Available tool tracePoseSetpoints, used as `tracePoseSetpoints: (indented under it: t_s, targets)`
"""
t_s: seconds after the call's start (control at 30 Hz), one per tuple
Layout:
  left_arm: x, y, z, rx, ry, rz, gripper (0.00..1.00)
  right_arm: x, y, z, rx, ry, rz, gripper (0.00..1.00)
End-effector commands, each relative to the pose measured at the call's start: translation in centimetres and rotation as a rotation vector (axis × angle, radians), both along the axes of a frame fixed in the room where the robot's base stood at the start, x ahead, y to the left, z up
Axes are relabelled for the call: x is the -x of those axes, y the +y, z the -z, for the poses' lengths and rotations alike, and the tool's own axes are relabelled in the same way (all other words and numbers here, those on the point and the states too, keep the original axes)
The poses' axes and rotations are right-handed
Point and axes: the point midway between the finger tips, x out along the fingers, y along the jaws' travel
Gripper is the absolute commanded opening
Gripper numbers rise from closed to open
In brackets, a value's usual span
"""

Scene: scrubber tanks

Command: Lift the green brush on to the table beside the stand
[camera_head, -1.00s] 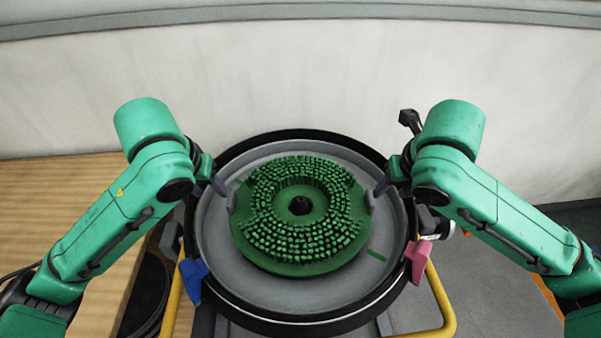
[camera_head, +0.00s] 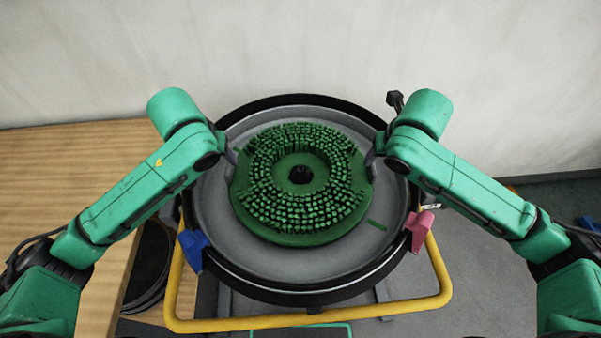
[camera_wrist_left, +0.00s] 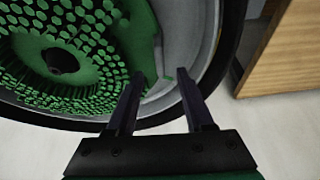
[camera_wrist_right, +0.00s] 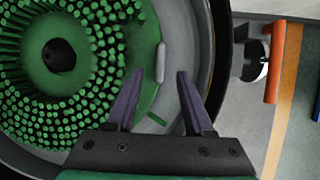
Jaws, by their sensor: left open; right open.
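The round green brush (camera_head: 285,236) lies bristles up in a grey dish with a black rim (camera_head: 230,262) on the stand. It has a dark centre hole and a grey tab at its left and right edges. My left gripper (camera_head: 231,157) is at the brush's left edge; in the left wrist view its open fingers (camera_wrist_left: 158,85) point at that edge. My right gripper (camera_head: 371,160) is at the right edge; in the right wrist view its open fingers (camera_wrist_right: 155,85) are near the grey tab (camera_wrist_right: 160,62). Contact cannot be told.
The wooden table (camera_head: 60,165) stands to the left, its visible top clear. A yellow tube frame (camera_head: 300,321) runs around the stand. A blue clamp (camera_head: 193,246) and a pink clamp (camera_head: 419,230) sit on the rim. A black knob (camera_head: 395,99) is behind right. A wall is behind.

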Motion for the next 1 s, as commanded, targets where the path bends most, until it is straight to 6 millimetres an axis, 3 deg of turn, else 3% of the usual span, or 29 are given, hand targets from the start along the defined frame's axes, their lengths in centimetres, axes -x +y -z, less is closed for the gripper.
tracePoseSetpoints:
  t_s: [0.1,0.3,0.67,0.8,1.0]
  targets:
    - [-0.9,0.0,2.3,-0.001,0.003,-0.001,0.53,-0.9,0.0,2.3,-0.001,0.004,0.002,0.53]
    - [-2.1,0.0,5.0,-0.001,0.001,0.000,0.53,-2.1,0.0,5.0,0.000,0.002,0.001,0.53]
    - [-2.4,0.0,5.7,0.000,-0.001,0.001,0.53,-2.4,0.0,5.8,0.001,-0.001,0.000,0.53]
    - [-2.4,0.0,5.7,0.000,-0.001,0.001,0.03,-2.4,0.0,5.7,0.001,-0.001,0.000,0.03]
    - [-2.4,0.0,5.7,0.000,-0.001,0.000,0.00,-2.4,0.0,5.7,0.000,-0.001,0.000,0.00]
